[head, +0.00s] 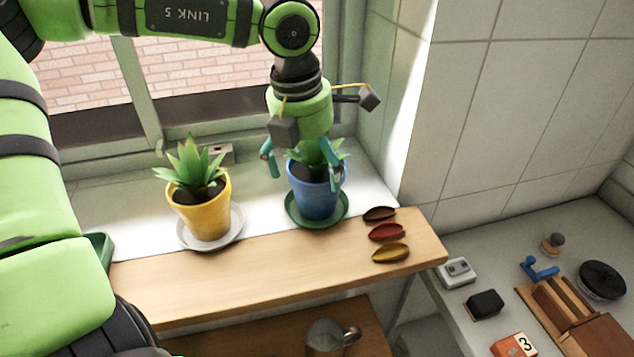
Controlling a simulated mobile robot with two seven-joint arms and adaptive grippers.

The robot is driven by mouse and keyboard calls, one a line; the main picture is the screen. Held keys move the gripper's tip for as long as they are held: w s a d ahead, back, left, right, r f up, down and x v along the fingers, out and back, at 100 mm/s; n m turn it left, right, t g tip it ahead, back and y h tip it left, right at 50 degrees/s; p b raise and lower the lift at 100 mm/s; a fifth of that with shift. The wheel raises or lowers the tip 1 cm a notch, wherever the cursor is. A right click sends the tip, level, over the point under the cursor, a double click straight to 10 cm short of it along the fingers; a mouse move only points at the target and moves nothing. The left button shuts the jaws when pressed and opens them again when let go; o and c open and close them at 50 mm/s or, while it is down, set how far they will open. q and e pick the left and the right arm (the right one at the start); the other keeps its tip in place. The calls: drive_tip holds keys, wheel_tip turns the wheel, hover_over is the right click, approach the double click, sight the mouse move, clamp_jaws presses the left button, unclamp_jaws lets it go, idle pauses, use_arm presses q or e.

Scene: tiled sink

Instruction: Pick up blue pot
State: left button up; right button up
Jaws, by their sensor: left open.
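The blue pot (316,196) holds a green spiky plant and stands upright on a green saucer (334,220) at the window sill. My left gripper (303,180) reaches down over it from above. Its fingers are open, one at the pot's left rim and one at its right front. I cannot tell whether they touch the pot. The gripper hides part of the plant. My right gripper is not in view.
A yellow pot (203,208) with a plant stands on a white saucer (238,232) to the left. Several small coloured dishes, one of them red (387,232), lie right of the blue pot. A tiled wall (480,110) rises at the right. The wooden shelf front (280,262) is clear.

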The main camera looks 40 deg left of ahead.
sight(317, 173)
use_arm(q)
drive_tip(key=f, duration=0.1)
drive_tip(key=w+f+p, duration=0.1)
drive_tip(key=f, duration=0.3)
drive_tip(key=shift+w+d+p, duration=0.15)
drive_tip(key=shift+w+p, duration=0.15)
drive_tip(key=shift+p, duration=0.1)
drive_tip(key=shift+s+r, duration=0.1)
drive_tip(key=c, duration=1.1)
drive_tip(key=shift+r, duration=0.1)
drive_tip(key=shift+c, duration=0.8)
drive_tip(key=shift+r, duration=0.1)
